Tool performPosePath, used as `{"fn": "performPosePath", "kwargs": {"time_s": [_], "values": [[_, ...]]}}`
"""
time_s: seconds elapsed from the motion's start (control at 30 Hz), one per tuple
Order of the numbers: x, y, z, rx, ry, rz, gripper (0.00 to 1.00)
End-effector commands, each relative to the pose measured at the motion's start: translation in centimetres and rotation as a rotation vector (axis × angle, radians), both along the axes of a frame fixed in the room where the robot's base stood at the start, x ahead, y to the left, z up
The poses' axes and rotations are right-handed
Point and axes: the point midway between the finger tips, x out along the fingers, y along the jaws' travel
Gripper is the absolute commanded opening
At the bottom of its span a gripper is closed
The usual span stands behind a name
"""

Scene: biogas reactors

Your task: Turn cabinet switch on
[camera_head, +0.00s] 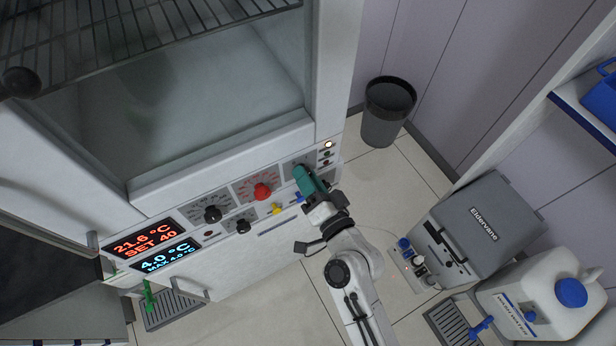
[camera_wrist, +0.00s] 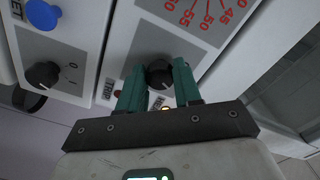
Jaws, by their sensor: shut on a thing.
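My gripper (camera_head: 303,174) is at the right end of the cabinet's front control panel in the head view. Its teal fingers (camera_wrist: 158,85) are closed on either side of a round black knob (camera_wrist: 160,73) in the wrist view. The knob sits on a grey plate, and its pointer direction is hard to make out. In the head view the gripper hides this knob. A second black knob (camera_wrist: 43,75), marked 0 and 1, sits to the left in the wrist view, apart from the fingers. The cabinet (camera_head: 225,155) has a lit indicator (camera_head: 328,144) just right of my gripper.
A red knob (camera_head: 262,191) and a black knob (camera_head: 212,214) are left of my gripper. A dark bin (camera_head: 388,110) stands behind, and a grey box (camera_head: 484,228) at the right. Tiled floor between is clear.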

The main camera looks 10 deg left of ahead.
Motion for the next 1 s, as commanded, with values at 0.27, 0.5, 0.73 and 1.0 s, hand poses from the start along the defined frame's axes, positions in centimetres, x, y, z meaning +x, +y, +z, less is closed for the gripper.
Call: {"fn": "performPosePath", "kwargs": {"time_s": [0.27,0.5,0.73,1.0], "values": [[-0.01,-0.06,-0.02,0.082,0.057,-0.001,0.03],[-0.02,-0.05,-0.03,0.102,0.07,-0.001,0.03],[0.0,-0.05,-0.03,0.103,0.071,-0.001,0.03],[-0.01,-0.04,-0.03,0.102,0.07,-0.001,0.52]]}}
